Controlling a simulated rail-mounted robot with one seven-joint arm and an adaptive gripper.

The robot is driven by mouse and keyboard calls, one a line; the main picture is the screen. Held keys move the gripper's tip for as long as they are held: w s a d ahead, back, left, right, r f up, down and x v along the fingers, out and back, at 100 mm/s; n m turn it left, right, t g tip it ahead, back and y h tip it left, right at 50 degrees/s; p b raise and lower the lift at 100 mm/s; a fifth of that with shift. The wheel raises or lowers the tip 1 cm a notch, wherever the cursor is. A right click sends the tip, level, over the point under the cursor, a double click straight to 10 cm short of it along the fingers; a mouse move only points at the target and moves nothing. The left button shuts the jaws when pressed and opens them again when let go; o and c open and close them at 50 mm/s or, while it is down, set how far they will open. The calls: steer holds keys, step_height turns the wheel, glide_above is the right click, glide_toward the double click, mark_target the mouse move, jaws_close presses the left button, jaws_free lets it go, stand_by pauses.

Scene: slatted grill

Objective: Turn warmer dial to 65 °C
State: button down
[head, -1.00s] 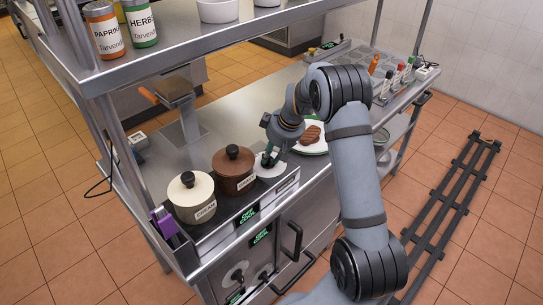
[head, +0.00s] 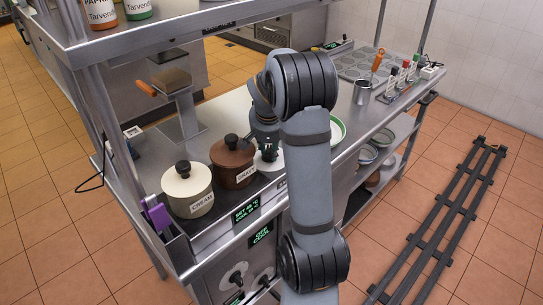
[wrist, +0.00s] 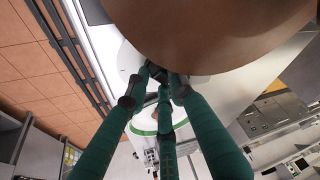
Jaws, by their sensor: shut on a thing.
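My gripper (head: 267,152) is low over the counter, just right of the brown pot. In the wrist view, its green fingers (wrist: 158,76) close around a small dark knob over a white disc (wrist: 128,62), which looks like the warmer dial. The disc also shows under the fingers in the head view (head: 268,163). The fingers hide most of the knob and any marks. The upper green display (head: 246,213) on the front edge shows two lines with °C; its digits are too small to read surely. The lower display (head: 262,233) appears to read OFF COOL.
The brown pot (head: 232,165) stands close beside my gripper; the cream pot (head: 187,192) is left of it. A green-rimmed plate (head: 340,130) is partly hidden behind my arm. The shelf edge (head: 200,33) is overhead. Front-panel dials (head: 233,274) are below.

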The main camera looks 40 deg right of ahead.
steer(key=shift+w+m+b, duration=0.1)
steer(key=shift+m+b, duration=0.4)
steer(key=shift+b, duration=0.05)
steer(key=shift+h, duration=0.3)
steer(key=c, duration=1.5)
jaws_free()
steer(key=v, duration=1.2)
steer(key=shift+w, duration=0.15)
